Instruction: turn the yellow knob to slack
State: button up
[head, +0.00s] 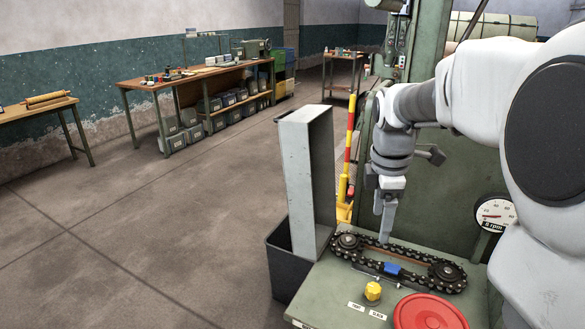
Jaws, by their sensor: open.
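The yellow knob (373,291) stands on the green bench top (325,290) at the front edge side, lower centre-right of the head view. Two small white labels lie in front of it: the left label (356,306) and the right label (377,314); their print is too small to read surely. I cannot tell which way the knob points. My gripper (385,240) points down over the back of the chain, behind the knob and apart from it. It is open, seen nearly edge-on, with nothing visible in it.
A black chain (352,257) loops two sprockets behind the knob, with a blue block (393,269) at its near run. A red round lid (430,313) lies right of the knob. A tall grey chute (300,180) and dark bin (287,268) stand left. A gauge (495,213) is right.

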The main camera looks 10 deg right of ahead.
aim_at(374, 287)
jog(key=w+d+f+n+g+y+b, duration=0.1)
jog(key=w+d+f+n+b, duration=0.15)
jog(key=f, duration=0.25)
jog(key=w+d+f+n+b, duration=0.1)
jog(key=w+d+f+n, duration=0.25)
jog(key=f, duration=0.25)
jog(key=shift+n, duration=0.3)
jog(key=f+b, duration=0.1)
jog(key=f, duration=0.4)
jog(key=f+b, duration=0.1)
jog(key=f, duration=0.5)
jog(key=a+f+b, duration=0.1)
jog(key=f, duration=0.5)
jog(key=shift+w, duration=0.15)
grip_shut()
jog(key=shift+r, duration=0.1)
